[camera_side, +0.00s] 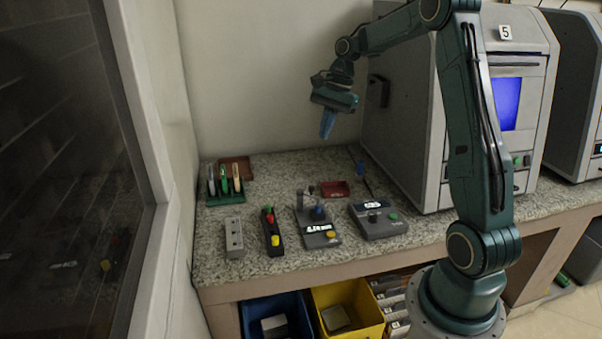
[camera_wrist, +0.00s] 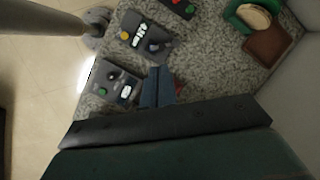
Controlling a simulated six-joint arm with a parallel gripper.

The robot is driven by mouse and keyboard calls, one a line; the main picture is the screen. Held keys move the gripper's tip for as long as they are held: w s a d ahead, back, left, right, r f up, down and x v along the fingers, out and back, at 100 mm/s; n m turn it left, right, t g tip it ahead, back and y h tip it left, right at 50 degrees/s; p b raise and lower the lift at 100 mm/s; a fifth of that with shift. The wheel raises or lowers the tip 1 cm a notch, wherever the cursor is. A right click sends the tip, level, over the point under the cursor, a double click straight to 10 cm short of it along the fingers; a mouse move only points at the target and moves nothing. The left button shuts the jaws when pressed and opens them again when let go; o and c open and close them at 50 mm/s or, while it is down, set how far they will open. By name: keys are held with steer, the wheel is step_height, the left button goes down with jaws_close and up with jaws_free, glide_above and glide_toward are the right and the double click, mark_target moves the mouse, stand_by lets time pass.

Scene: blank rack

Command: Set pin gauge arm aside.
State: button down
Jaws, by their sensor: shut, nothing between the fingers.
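The likely pin gauge is a dark grey unit (camera_side: 320,238) on the granite bench, with a lit display, a yellow button, a blue part on top and a short upright post at its back left. It also shows in the wrist view (camera_wrist: 140,38). I cannot clearly make out which part is its arm. My gripper (camera_side: 327,125) is shut and empty, high above the back of the bench and well clear of the gauge. In the wrist view its blue fingers (camera_wrist: 157,85) are together, pointing over the bench.
A second grey unit (camera_side: 380,224) with a green button stands right of the gauge. Left are a red-and-yellow-button box (camera_side: 271,240), a grey block (camera_side: 234,238), a green rack (camera_side: 226,200) of discs and a brown tray (camera_side: 236,168). A small red tray (camera_side: 335,189) lies behind. Machine 5 (camera_side: 410,140) stands right.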

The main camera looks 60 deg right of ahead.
steer(key=d+f+m+y, duration=0.1)
steer(key=d+f+m, duration=0.2)
steer(key=d+f, duration=0.3)
steer(key=shift+s+d+f+m, duration=0.15)
steer(key=shift+s+d+m, duration=0.25)
steer(key=shift+d, duration=0.35)
steer(key=w+a+f, duration=0.2)
steer(key=a+f, duration=0.5)
steer(key=f, duration=0.2)
steer(key=shift+f, duration=0.2)
